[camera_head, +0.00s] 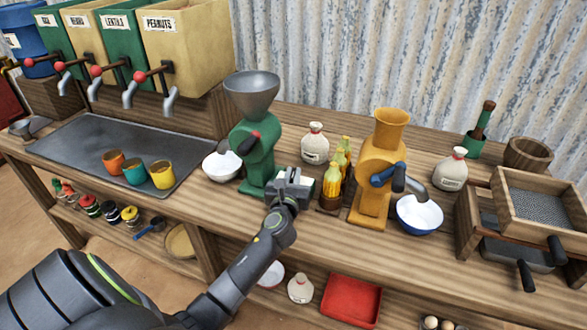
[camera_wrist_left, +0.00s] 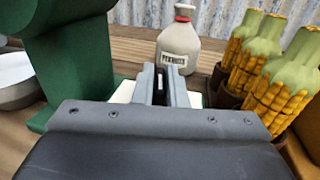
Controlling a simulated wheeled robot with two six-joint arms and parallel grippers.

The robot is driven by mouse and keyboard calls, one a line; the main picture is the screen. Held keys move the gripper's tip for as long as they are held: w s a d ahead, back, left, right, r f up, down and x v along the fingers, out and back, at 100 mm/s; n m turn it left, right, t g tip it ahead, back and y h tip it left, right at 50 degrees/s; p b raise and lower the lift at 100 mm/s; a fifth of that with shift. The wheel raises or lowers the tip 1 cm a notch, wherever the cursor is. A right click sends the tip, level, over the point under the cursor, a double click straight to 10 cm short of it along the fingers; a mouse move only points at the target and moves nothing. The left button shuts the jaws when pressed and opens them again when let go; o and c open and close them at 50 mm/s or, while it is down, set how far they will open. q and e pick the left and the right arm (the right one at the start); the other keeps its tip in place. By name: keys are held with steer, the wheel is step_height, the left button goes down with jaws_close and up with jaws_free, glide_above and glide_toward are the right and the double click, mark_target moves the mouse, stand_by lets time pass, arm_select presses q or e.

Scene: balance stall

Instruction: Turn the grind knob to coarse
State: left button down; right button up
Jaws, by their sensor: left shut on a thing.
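The green grinder (camera_head: 259,160) with a grey hopper (camera_head: 251,92) stands on the bench, left of my left gripper (camera_head: 292,178). Its green body (camera_wrist_left: 85,75) fills the left of the wrist view. My left gripper is at the grinder's lower right side. In the wrist view its fingers (camera_wrist_left: 161,86) are closed on a small dark knob (camera_wrist_left: 160,80) with a pale mark, in front of a white plate (camera_wrist_left: 124,92). Most of the knob and plate is hidden by the gripper, so the setting cannot be read. My right gripper is not in view.
A white bottle (camera_head: 315,143) and corn cobs (camera_head: 333,183) stand close to the right. An orange grinder (camera_head: 378,170) is beyond them. A white bowl (camera_head: 222,165) sits left of the green grinder. Colored cups (camera_head: 134,171) stand on the dark tray (camera_head: 75,140).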

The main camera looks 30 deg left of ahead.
arm_select(q)
steer(key=m+h+p, duration=0.1)
steer(key=t+h, duration=0.1)
steer(key=shift+a+r+m+h+p, duration=0.2)
steer(key=shift+r+m+h+p, duration=0.1)
steer(key=shift+m+p, duration=0.1)
steer(key=m+h, duration=0.1)
steer(key=h, duration=0.1)
steer(key=m+h+p, duration=0.1)
steer(key=shift+a+f+t+h, duration=0.2)
steer(key=shift+t+h, duration=0.1)
steer(key=shift+h, duration=0.1)
steer(key=shift+f+m+h, duration=0.1)
steer(key=shift+m+h, duration=0.7)
steer(key=shift+h, duration=0.1)
steer(key=shift+m+h+b, duration=0.5)
steer(key=shift+m+h, duration=0.2)
steer(key=shift+h, duration=0.4)
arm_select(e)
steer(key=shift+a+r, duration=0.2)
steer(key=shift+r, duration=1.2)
arm_select(q)
steer(key=c, duration=1.5)
jaws_free()
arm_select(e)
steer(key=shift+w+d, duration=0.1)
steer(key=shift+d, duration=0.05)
